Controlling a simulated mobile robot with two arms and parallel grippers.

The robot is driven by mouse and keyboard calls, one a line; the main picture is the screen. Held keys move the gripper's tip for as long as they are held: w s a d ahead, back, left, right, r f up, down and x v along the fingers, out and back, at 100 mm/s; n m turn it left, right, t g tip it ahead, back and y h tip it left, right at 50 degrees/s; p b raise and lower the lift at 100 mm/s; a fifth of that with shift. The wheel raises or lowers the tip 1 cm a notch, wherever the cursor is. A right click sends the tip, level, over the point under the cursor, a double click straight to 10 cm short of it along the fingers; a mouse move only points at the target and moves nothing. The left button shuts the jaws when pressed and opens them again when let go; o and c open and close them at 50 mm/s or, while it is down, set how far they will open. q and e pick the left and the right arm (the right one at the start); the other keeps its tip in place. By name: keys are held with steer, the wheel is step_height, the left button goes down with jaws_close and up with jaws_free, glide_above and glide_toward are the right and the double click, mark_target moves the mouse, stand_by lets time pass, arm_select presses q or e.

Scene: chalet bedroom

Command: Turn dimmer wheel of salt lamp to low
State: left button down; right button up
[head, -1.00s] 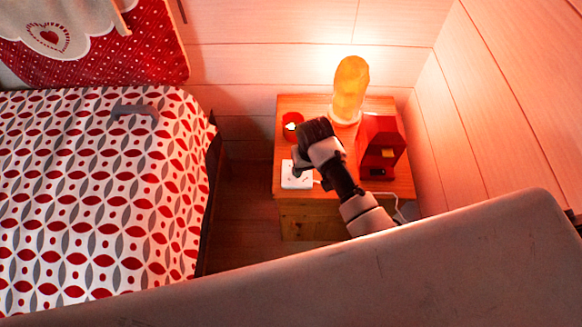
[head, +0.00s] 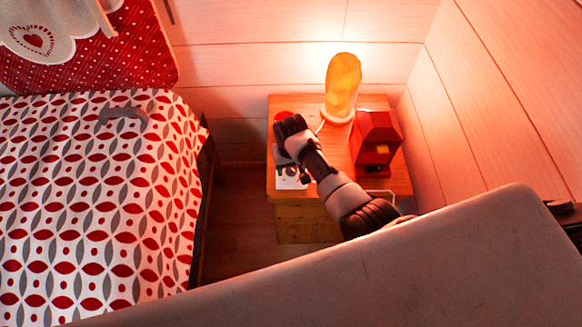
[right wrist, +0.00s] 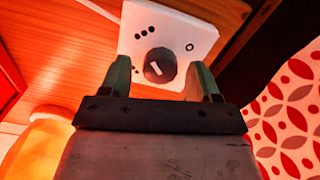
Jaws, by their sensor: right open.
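The salt lamp (head: 342,85) glows bright orange on the nightstand in the head view. Its white dimmer box (head: 290,183) lies at the nightstand's front left corner, partly hidden by my right gripper (head: 285,160). In the right wrist view the dimmer box (right wrist: 185,22) shows dark dots and a small ring on its face. The dark round dimmer wheel (right wrist: 160,65) carries a short pale mark. My right gripper (right wrist: 161,78) is open, with its green-tinted fingers on either side of the wheel; contact cannot be told. My left gripper is not in view.
A red box (head: 377,140) stands right of the lamp on the wooden nightstand (head: 398,183). A red candle holder (head: 283,116) is behind my right gripper, mostly hidden. The patterned bed (head: 90,210) is to the left; plank walls close the back and right.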

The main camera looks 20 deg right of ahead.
steer(key=shift+f, duration=0.25)
steer(key=c, duration=0.9)
